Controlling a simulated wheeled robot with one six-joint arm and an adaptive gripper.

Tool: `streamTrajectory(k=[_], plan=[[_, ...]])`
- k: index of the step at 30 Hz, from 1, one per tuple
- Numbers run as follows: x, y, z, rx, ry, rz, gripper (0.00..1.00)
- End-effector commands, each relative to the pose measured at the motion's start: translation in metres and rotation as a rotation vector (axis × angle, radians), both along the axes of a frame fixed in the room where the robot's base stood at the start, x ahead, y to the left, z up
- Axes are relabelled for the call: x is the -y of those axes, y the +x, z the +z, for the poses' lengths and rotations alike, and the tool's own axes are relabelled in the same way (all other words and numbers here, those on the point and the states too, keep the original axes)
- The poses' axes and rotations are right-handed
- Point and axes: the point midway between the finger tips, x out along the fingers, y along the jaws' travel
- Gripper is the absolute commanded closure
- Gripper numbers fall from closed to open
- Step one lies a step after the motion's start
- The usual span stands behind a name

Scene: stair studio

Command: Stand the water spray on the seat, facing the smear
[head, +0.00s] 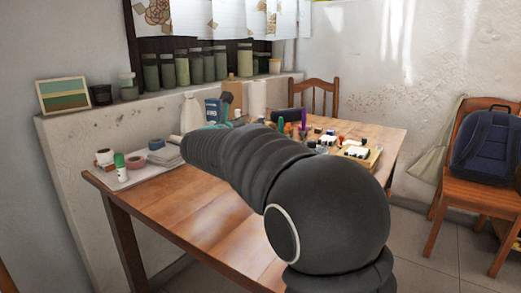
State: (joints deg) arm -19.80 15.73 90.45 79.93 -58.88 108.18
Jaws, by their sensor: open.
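No water spray can be made out for certain. A white bottle-like shape (192,110) stands at the back of the table, partly hidden by my arm, and I cannot tell what it is. A wooden chair (480,194) at the right has a seat, with a dark blue backpack (486,143) on it. A second wooden chair (315,84) stands behind the table, its seat hidden. Brownish speckled marks (375,99) show on the white wall; I cannot tell whether they are the smear. My arm reaches over the table, and my gripper cannot be made out.
The wooden table (160,205) has a bare front left part. A small green-capped bottle (120,168) and tape rolls lie at its left end. Paints and a tray (360,153) crowd its right rear. Jars (183,70) line the ledge. Floor (440,245) is open at right.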

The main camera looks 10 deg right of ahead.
Motion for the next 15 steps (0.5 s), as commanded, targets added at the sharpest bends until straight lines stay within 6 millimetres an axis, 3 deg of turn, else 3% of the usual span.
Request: streamTrajectory(k=[15], plan=[[0.029, 0.033, -0.001, -0.003, -0.002, -0.004, 0.51]])
